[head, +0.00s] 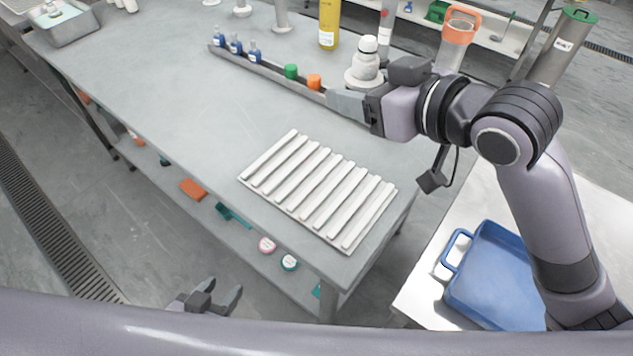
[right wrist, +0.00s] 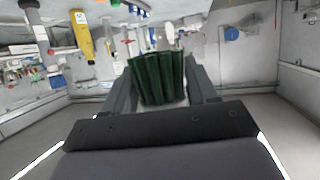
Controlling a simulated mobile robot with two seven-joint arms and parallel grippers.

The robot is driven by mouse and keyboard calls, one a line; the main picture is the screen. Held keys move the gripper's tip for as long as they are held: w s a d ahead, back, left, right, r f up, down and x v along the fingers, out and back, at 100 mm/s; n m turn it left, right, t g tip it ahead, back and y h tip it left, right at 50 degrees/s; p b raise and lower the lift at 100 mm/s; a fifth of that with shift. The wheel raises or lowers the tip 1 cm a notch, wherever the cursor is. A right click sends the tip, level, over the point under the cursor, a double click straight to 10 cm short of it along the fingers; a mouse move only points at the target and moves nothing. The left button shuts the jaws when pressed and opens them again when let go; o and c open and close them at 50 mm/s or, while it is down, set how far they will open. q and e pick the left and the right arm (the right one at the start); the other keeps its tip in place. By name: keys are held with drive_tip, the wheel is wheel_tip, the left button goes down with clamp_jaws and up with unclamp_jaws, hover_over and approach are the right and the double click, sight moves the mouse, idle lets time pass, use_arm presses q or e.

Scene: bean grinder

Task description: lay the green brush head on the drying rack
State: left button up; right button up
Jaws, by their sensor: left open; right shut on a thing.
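My right gripper (head: 338,100) is over the far right part of the table, beside the long grey rail. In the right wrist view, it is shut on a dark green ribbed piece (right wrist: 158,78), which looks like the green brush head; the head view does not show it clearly. The white slatted drying rack (head: 318,190) lies on the table's near right part, with nothing on its slats. It is nearer than the right gripper and apart from it. My left gripper (head: 215,298) is open and empty, low at the bottom, off the table's near edge.
The rail (head: 268,74) holds blue bottles, a green piece (head: 290,71) and an orange piece (head: 314,81). A white bottle (head: 365,62) and a yellow bottle (head: 329,25) stand behind. A blue tray (head: 490,270) lies at right. The table left of the rack is clear.

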sight(342, 195)
drive_tip(key=shift+s+a+n+g+y, duration=0.1)
drive_tip(key=shift+a+n+g+y, duration=0.2)
drive_tip(key=shift+a+n+g, duration=0.15)
wheel_tip(342, 195, down, 20)
drive_tip(key=b, duration=0.2)
drive_tip(key=shift+a+r+b, duration=0.15)
drive_tip(key=shift+b, duration=0.25)
drive_tip(key=o, duration=1)
drive_tip(key=shift+o, duration=0.2)
drive_tip(key=shift+r, duration=0.1)
drive_tip(key=v, duration=1.2)
drive_tip(key=shift+s, duration=0.1)
